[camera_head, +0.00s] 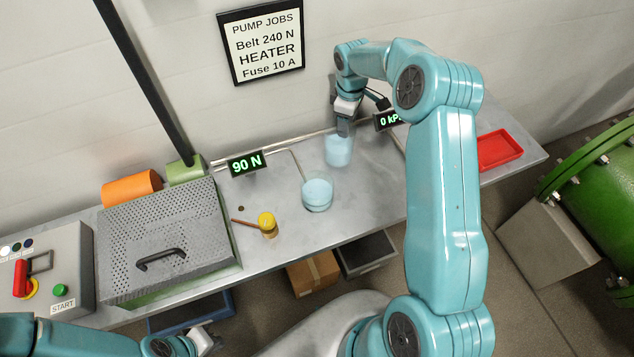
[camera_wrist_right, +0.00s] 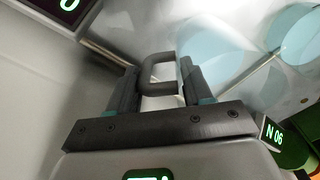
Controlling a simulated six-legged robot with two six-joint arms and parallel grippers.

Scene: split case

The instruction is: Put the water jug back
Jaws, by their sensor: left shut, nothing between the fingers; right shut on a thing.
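The water jug (camera_head: 339,152) is clear with pale blue water in it and stands roughly upright near the back of the bench. My right gripper (camera_head: 344,127) is above it in the head view. In the right wrist view my right gripper (camera_wrist_right: 160,85) is shut on the jug's dark handle (camera_wrist_right: 158,60). I cannot tell whether the jug touches the bench. A second clear vessel of pale blue water (camera_head: 318,194) stands to its front left, below a bent thin pipe. My left gripper (camera_head: 212,340) is shut and empty at the bottom edge, partly cut off.
The metal bench (camera_head: 370,205) is clear right of the second vessel. A yellow-topped item (camera_head: 267,222), a perforated cover (camera_head: 165,240) and a START control box (camera_head: 55,270) stand left. A "0 kPa" display (camera_head: 388,120) is close beside the jug; a red tray (camera_head: 499,149) lies right.

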